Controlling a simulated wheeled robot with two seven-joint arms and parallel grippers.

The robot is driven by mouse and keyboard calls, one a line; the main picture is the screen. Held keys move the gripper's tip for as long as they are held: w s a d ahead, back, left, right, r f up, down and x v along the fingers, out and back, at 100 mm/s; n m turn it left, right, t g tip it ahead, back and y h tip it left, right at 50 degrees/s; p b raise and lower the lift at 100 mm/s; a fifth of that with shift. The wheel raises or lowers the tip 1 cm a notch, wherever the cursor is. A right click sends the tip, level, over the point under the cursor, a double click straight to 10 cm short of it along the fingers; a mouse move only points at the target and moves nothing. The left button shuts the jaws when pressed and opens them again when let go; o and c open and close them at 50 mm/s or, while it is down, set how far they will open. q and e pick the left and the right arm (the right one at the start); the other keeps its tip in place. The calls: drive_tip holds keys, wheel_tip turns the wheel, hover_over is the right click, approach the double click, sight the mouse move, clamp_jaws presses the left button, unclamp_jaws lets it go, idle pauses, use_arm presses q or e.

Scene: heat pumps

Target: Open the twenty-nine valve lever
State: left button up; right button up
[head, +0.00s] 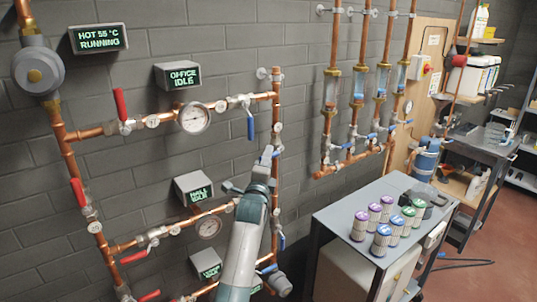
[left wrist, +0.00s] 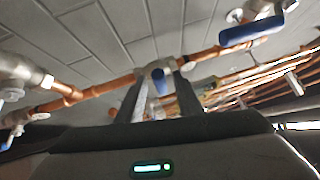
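My left gripper (head: 265,160) is in front of the right vertical copper pipe (head: 275,105) of the left pipe group. In the left wrist view, its two fingers (left wrist: 158,92) stand apart, with a metal valve fitting (left wrist: 157,72) and a bit of blue showing between their tips. I cannot tell whether they touch it. A blue valve lever (head: 250,128) hangs down above the gripper; a blue lever also shows at upper right in the left wrist view (left wrist: 250,32). My right gripper is not in view.
Red levers (head: 120,104) and a gauge (head: 194,118) are on the left pipes, below an "OFFICE IDLE" display (head: 178,75). A grey table (head: 335,215) with several coloured-lid canisters stands at right. More pipes with blue levers (head: 345,146) are on the wall behind it.

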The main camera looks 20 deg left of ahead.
use_arm(q)
drive_tip(key=shift+w+r, duration=0.1)
drive_tip(key=shift+w, duration=0.7)
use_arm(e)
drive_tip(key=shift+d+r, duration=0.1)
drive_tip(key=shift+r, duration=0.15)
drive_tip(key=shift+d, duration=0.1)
use_arm(q)
clamp_jaws()
drive_tip(key=shift+a, duration=0.1)
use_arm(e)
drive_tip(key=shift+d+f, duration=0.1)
